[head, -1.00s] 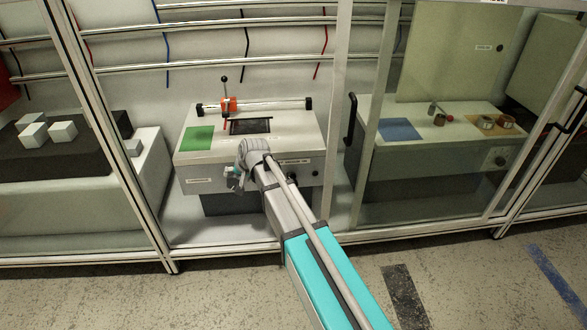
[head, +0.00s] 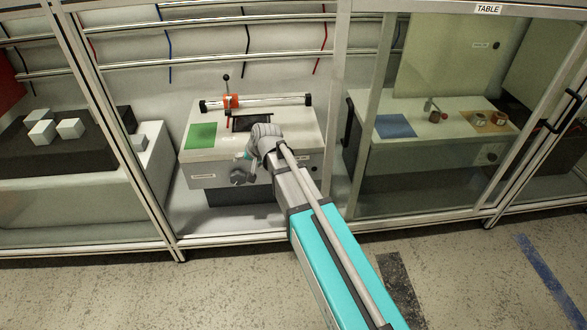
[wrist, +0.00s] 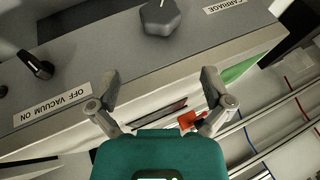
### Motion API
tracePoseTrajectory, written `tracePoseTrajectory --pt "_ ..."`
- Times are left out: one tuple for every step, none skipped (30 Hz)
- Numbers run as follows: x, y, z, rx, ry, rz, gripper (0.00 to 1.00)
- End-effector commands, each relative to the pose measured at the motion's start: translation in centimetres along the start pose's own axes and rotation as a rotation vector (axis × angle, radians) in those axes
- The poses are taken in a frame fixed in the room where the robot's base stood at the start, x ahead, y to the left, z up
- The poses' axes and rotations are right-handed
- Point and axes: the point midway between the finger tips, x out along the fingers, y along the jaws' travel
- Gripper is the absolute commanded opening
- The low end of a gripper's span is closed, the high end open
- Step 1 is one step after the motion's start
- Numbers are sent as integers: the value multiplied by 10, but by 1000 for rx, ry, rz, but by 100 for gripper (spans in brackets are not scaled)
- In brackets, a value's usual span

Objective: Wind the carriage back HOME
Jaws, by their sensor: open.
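The orange carriage (head: 231,101) sits near the left end of the silver rail (head: 270,103) at the back of the bench. A thin black lever with a ball top stands up from it. In the wrist view, a dark faceted knob (wrist: 160,16) is on the bench's front panel, near the CARRIAGE label (wrist: 226,5). My gripper (wrist: 160,82) is open and empty, fingers spread, with the knob beyond the fingertips and apart from them. In the head view my gripper (head: 243,172) is in front of the panel; the knob cannot be made out there.
A smaller black knob (wrist: 36,65) with the VACUUM label (wrist: 52,104) is on the same panel. A green patch (head: 201,136) and a black patch (head: 251,124) lie on the bench top. Frame posts (head: 337,110) and a glass-fronted cell stand to the right.

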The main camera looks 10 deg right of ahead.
Motion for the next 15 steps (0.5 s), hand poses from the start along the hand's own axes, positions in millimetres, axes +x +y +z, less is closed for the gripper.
tracePoseTrajectory --pt "-9 -1 -1 1 0 0 100" --pt "-12 3 2 -4 -7 12 100" --pt "-15 7 5 -10 -16 24 100" --pt "-18 10 7 -15 -21 33 100" --pt "-21 12 8 -19 -26 43 100" --pt "-25 16 11 -25 -35 55 100" --pt "-27 18 12 -30 -40 63 100" --pt "-30 20 14 -34 -45 72 100" --pt "-34 24 16 -40 -53 84 100" --pt "-37 26 18 -43 -59 93 100" --pt "-40 28 20 -47 -64 101 100" --pt "-44 32 22 -51 -72 113 100" --pt "-47 34 24 -55 -78 122 100" --pt "-50 37 25 -59 -84 130 100" --pt "-54 40 27 -63 -91 141 100"
